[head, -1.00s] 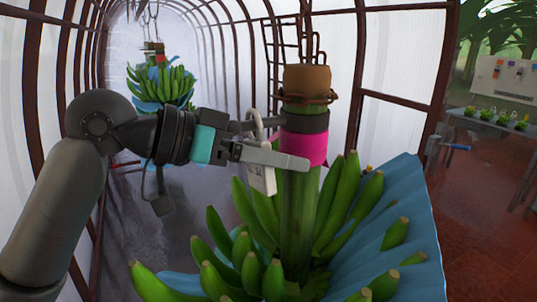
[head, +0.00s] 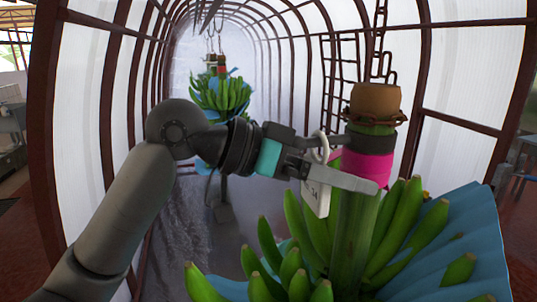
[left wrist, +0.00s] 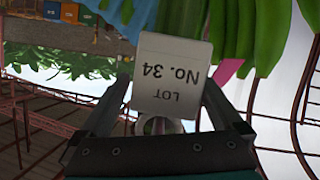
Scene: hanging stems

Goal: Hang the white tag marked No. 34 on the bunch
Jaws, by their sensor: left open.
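The white tag (head: 316,196) hangs by its pale loop at the left of the bunch's thick green stem (head: 355,232). In the left wrist view the tag (left wrist: 172,72) reads "LOT No. 34" upside down, with its loop toward the palm. My left gripper (head: 362,163) is open, its fingers spread either side of the tag's loop and reaching to the stem's pink band (head: 366,167). I cannot tell whether the loop is caught on the stem or still rests against a finger. The green banana bunch (head: 290,270) hangs below. My right gripper is out of view.
A brown collar with a chain (head: 375,100) holds the stem top. A blue sheet (head: 450,245) wraps the bunch's right side. Another bunch (head: 226,93) hangs farther down the tunnel. Brown tunnel ribs and a white wall stand close behind.

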